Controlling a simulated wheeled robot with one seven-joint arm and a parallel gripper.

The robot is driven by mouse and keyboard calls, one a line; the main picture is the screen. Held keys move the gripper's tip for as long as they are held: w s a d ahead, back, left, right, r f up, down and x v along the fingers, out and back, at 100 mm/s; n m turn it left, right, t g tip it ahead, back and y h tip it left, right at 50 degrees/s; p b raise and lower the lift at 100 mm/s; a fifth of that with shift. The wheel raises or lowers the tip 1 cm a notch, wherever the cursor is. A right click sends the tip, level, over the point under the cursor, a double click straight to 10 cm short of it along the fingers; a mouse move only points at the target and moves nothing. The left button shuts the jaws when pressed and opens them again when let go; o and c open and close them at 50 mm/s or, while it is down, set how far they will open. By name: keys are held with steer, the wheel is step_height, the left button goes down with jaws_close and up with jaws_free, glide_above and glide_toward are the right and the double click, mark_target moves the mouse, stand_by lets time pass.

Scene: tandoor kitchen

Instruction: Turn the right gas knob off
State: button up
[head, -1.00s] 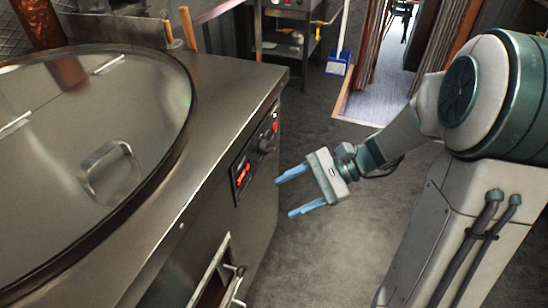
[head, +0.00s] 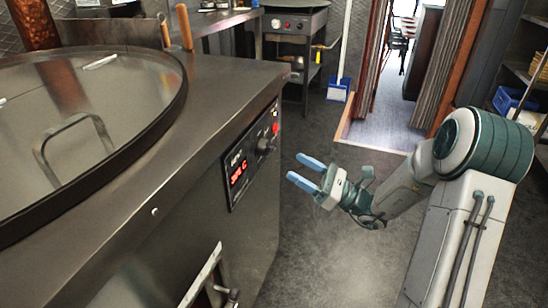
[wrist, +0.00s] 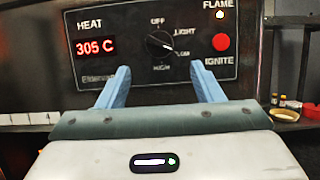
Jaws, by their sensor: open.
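A round black gas knob (wrist: 160,44) is on the control panel (wrist: 90,72) of the tandoor counter, among the labels OFF, LIGHT, LOW and HIGH. Its pale mark seems to point toward LOW. In the head view the knob (head: 264,145) is on the counter's right face. My gripper (head: 303,169) is open and empty, with its blue fingers pointing at the panel from the right, apart from it. In the wrist view my gripper (wrist: 160,75) has one finger on each side below the knob. The knob is the only one visible on this panel.
The red ignite button (wrist: 221,41) is right of the knob, below a lit flame lamp (wrist: 220,15). The display (wrist: 95,47) reads 305 C. A handle (head: 208,275) sticks out lower on the counter. Floor right of the counter is clear. Another stove (head: 290,35) stands behind.

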mark_target(267, 148)
steer(key=b+x, duration=0.1)
steer(key=x, duration=0.7)
steer(key=shift+b, duration=0.4)
steer(key=shift+a, duration=0.15)
steer(key=c, duration=1)
